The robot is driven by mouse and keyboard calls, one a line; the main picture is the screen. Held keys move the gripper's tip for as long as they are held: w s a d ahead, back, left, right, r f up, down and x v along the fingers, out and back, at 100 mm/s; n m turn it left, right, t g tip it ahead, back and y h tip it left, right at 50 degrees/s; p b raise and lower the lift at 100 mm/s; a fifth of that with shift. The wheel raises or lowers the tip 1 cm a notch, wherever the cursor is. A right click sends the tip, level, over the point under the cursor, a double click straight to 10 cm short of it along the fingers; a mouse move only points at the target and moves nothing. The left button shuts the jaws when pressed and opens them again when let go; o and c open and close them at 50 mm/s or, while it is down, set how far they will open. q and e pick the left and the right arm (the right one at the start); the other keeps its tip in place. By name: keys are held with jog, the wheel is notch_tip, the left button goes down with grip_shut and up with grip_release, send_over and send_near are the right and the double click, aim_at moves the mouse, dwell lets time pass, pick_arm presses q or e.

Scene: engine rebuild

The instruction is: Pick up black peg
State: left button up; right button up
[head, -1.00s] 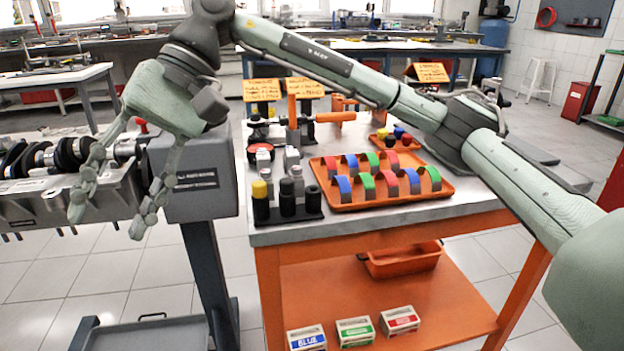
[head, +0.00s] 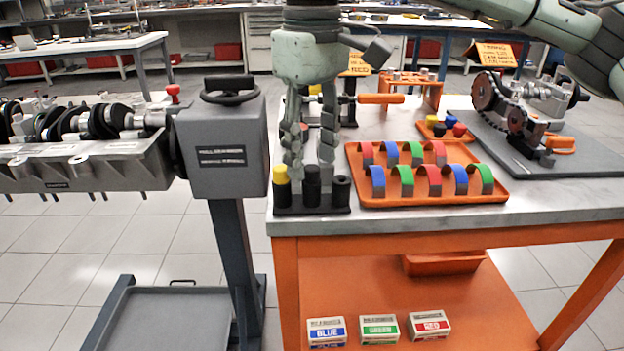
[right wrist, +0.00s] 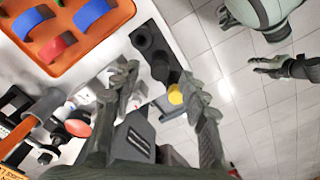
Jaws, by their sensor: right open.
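A dark holder (head: 330,209) at the table's front left corner carries upright pegs in a row. In the right wrist view, the middle black peg (right wrist: 160,68) and the yellow top (right wrist: 175,94) show between the spread fingers. Contact cannot be told. My left gripper (right wrist: 272,67) shows at the right edge of that view, its opening unclear.
An orange tray (head: 490,199) with several coloured arches lies right of the holder. A small tray of coloured caps (head: 437,130) and a geared assembly (head: 515,115) stand behind it. The engine stand (head: 222,150) is at left. Labelled boxes (head: 380,328) sit on the lower shelf.

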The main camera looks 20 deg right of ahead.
aim_at(315, 167)
jog(key=shift+f, duration=0.7)
grip_shut()
